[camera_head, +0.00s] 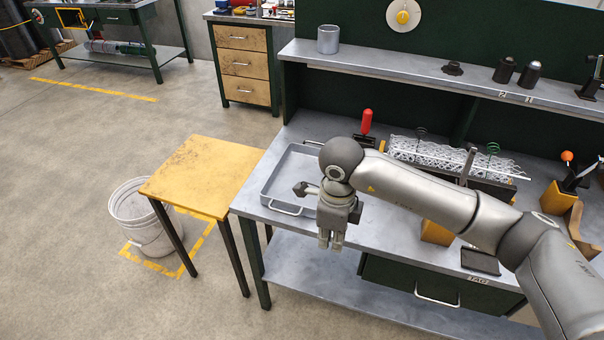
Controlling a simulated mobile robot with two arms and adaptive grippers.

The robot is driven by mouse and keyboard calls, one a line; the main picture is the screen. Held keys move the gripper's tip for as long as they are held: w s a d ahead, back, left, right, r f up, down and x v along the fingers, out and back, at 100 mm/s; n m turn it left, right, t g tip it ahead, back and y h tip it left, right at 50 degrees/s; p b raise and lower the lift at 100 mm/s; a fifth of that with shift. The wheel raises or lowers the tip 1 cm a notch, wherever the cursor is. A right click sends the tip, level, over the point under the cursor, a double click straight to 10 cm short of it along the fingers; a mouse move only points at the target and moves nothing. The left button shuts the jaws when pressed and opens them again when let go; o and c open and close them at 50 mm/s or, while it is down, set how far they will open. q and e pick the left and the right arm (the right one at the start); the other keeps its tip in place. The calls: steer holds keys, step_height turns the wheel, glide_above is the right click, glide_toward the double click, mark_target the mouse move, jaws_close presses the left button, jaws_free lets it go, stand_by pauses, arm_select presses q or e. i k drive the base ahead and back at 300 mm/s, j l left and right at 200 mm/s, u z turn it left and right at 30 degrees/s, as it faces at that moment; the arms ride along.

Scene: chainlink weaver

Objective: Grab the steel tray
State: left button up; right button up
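The steel tray (273,187) is a shallow grey tray with raised walls, lying on the left end of the grey workbench. A bar handle (286,208) shows on its near side, and part of another handle shows at its far side. My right gripper (331,241) points down in front of the tray's right part, by the bench's front edge. My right arm hides the tray's right side. I see no grip on the tray. The fingertips look close together, but their opening is unclear. My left gripper is not in view.
A yellow-topped table (200,172) stands left of the workbench (370,232), with a white bucket (150,235) beside it. A red-handled tool (366,122) stands behind the tray. A wire-mesh piece (450,155) lies right of it. A shelf (400,76) overhangs the bench's back.

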mark_target(298, 162)
steer(key=i, duration=1.4)
